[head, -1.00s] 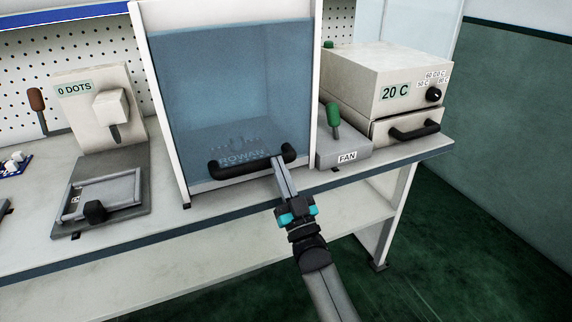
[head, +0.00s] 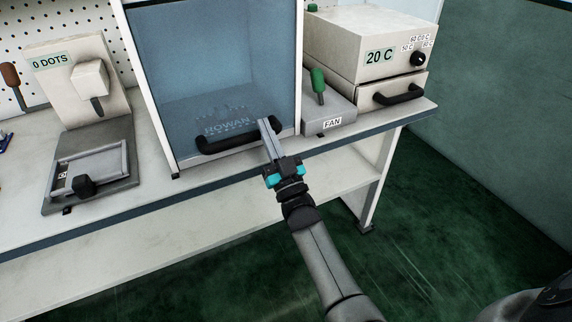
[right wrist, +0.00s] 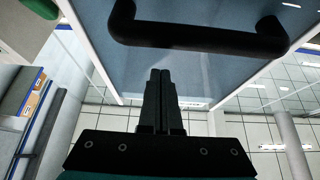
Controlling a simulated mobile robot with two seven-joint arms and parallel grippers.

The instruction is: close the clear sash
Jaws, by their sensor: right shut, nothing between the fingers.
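The clear sash (head: 200,65) is a bluish see-through pane in the front of a white-framed cabinet. Its black bar handle (head: 228,142) runs along the lower part of the pane, near the bench top. The handle also shows large in the right wrist view (right wrist: 195,38). My right gripper (head: 264,121) is shut and empty. Its fingertips are at the handle's right end in the head view and cover part of it. In the right wrist view the closed fingers (right wrist: 161,75) point toward the pane beside the handle; I cannot tell whether they touch. My left gripper is not in view.
A fan switch box (head: 330,116) with a green lever and an oven-like box (head: 350,42) reading 20 C stand right of the cabinet. A "0 DOTS" device (head: 60,90) stands left. The bench's front edge (head: 100,222) runs below; floor in front is open.

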